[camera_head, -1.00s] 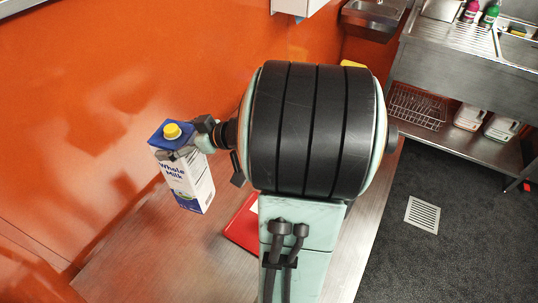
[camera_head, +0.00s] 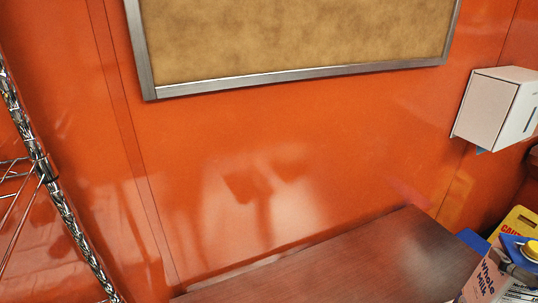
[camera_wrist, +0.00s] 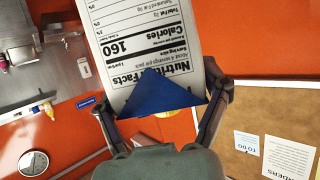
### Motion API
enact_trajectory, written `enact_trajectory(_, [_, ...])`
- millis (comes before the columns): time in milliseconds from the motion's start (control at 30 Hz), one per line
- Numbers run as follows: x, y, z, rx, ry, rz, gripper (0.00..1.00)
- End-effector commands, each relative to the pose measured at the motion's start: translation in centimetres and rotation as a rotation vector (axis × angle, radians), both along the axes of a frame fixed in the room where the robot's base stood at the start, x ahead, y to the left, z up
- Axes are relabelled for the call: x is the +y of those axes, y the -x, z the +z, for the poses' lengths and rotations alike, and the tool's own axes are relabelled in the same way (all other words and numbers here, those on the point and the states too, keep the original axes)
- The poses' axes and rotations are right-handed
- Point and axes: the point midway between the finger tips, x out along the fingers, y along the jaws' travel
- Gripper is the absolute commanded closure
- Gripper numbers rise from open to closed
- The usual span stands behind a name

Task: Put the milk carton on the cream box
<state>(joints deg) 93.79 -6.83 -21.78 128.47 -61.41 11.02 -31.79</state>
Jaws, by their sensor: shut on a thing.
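The milk carton (camera_head: 488,278), white with blue "Whole Milk" lettering, a blue top and a yellow cap, shows at the lower right corner of the head view, partly cut off. In the wrist view, the carton (camera_wrist: 145,45) shows its nutrition panel and blue top between the two dark fingers of my gripper (camera_wrist: 166,98). The fingers are shut on it near the top. My gripper does not show clearly in the head view. I cannot make out a cream box in either view.
A bare tabletop (camera_head: 370,268) lies along the orange wall. A yellow caution sign (camera_head: 521,220) is behind the carton. A white wall dispenser (camera_head: 492,108) is at right, a framed cork board (camera_head: 300,35) above, a wire rack (camera_head: 45,168) at left.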

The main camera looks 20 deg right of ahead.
Motion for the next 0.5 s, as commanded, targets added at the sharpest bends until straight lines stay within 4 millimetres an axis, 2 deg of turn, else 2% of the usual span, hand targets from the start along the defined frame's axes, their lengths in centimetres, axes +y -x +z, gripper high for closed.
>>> enact_trajectory(167, [-1.5, 0.4, -0.5, -0.001, 0.004, -0.019, 0.65])
enact_trajectory(500, [-7.7, -0.9, -3.3, -0.001, 0.004, -0.016, 0.65])
